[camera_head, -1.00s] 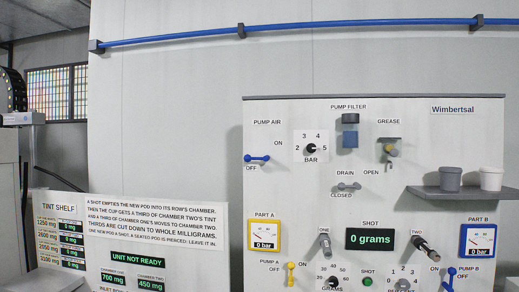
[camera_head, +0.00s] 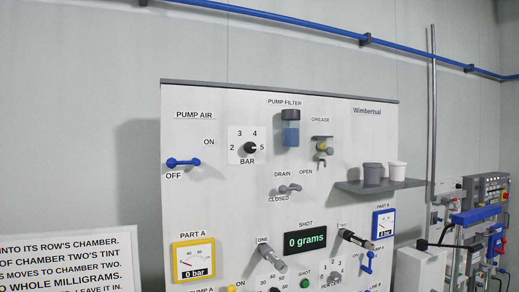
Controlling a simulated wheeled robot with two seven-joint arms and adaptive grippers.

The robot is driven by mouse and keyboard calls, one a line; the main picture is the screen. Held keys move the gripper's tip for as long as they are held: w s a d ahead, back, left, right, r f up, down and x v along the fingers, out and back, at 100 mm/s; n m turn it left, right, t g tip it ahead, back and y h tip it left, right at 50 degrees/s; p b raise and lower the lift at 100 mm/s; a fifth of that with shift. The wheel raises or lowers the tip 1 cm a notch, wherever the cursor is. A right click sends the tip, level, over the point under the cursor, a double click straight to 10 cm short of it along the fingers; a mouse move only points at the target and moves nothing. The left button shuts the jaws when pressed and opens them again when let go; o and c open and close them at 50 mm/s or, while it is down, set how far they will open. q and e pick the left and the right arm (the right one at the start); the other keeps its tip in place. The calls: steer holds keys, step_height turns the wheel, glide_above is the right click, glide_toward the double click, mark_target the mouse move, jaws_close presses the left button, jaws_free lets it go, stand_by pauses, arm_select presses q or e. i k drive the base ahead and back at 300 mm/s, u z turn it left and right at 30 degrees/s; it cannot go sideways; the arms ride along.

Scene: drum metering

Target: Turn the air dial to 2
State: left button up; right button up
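The air dial (camera_head: 250,148) is a small black knob on a white plate marked 2, 3, 4, 5 and BAR, on the upper left of the white panel. Its pointer seems to face right, toward the 5, but it is small. The blue pump air lever (camera_head: 183,162) to its left lies level, just above the OFF label. Neither of my grippers is in view, and nothing covers the dial.
The panel (camera_head: 220,205) also carries a pump filter (camera_head: 290,130), a drain lever (camera_head: 289,189) and a 0 grams display (camera_head: 305,240). A grey shelf (camera_head: 350,187) with two cups juts out at right. Other equipment (camera_head: 480,220) stands farther right.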

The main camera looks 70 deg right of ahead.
mark_target(249, 147)
steer(key=z, duration=0.75)
steer(key=i, duration=0.8)
steer(key=z, duration=0.9)
